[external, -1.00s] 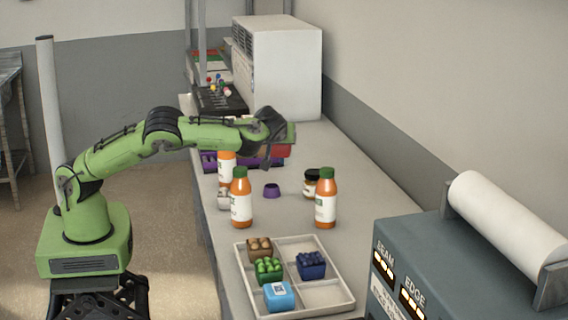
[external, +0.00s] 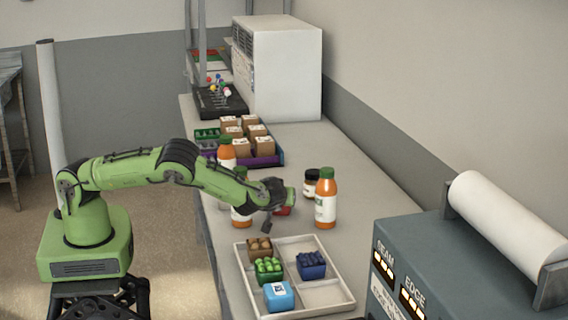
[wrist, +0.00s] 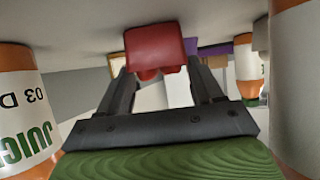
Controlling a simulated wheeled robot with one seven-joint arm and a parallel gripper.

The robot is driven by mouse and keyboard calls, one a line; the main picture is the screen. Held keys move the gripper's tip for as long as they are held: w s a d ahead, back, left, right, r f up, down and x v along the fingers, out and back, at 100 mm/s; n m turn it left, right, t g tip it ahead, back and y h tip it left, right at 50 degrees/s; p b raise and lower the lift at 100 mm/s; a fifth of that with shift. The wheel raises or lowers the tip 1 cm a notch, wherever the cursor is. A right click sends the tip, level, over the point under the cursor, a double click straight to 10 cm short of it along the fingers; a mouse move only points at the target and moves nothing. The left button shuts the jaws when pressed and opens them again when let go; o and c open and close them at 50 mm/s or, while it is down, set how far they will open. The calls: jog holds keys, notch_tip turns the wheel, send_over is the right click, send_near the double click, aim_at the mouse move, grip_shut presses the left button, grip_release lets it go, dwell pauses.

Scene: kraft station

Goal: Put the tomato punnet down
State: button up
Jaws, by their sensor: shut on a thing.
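The red tomato punnet (wrist: 155,48) is held between the two fingers of my gripper (wrist: 160,76) in the wrist view. In the external view a bit of the red punnet (external: 284,211) shows beside my gripper (external: 274,214), which is low over the bench between the two front juice bottles. The gripper is shut on the punnet. I cannot tell whether the punnet touches the bench. The left front bottle (external: 240,215) is partly hidden by my arm; the right one (external: 326,203) stands clear.
A pale divided tray (external: 346,300) lies in front, holding several punnets and a light blue box (external: 279,296), with an empty lower right compartment. A purple crate (external: 268,160) holds brown boxes.

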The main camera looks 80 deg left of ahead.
jog(key=shift+f+b, duration=0.1)
jog(key=shift+b, duration=0.2)
jog(key=o, duration=1.1)
jog(key=shift+r+p, duration=0.2)
jog(key=shift+p, duration=0.1)
jog(key=p+v, duration=0.1)
jog(key=v, duration=1.1)
